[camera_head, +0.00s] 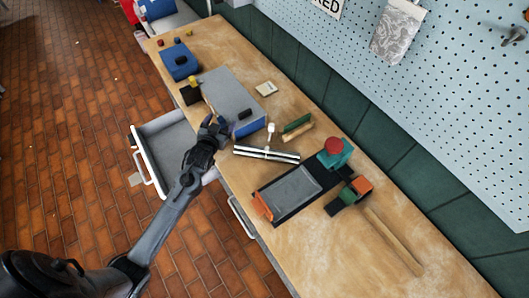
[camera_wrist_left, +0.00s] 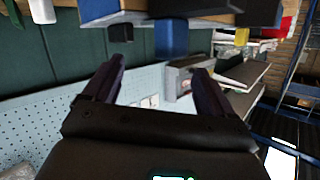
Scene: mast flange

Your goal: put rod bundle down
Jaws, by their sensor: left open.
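A bundle of pale rods (camera_head: 266,154), which looks like the rod bundle, lies across the wooden workbench (camera_head: 400,225) near its front edge. My left gripper (camera_head: 214,127) is at the bench's front edge, left of the rods' near end and apart from them in the picture. In the left wrist view my left gripper (camera_wrist_left: 158,75) has its two dark fingers spread wide with nothing seen between them. The rod bundle cannot be made out in the left wrist view. My right gripper is in neither view.
A grey-topped blue box (camera_head: 230,95) stands beyond my left gripper, with a blue block (camera_head: 180,62) farther back. An open drawer (camera_head: 168,138) juts out below. A grey tray (camera_head: 293,188), teal tool (camera_head: 336,155) and wooden handle (camera_head: 393,240) lie to the right.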

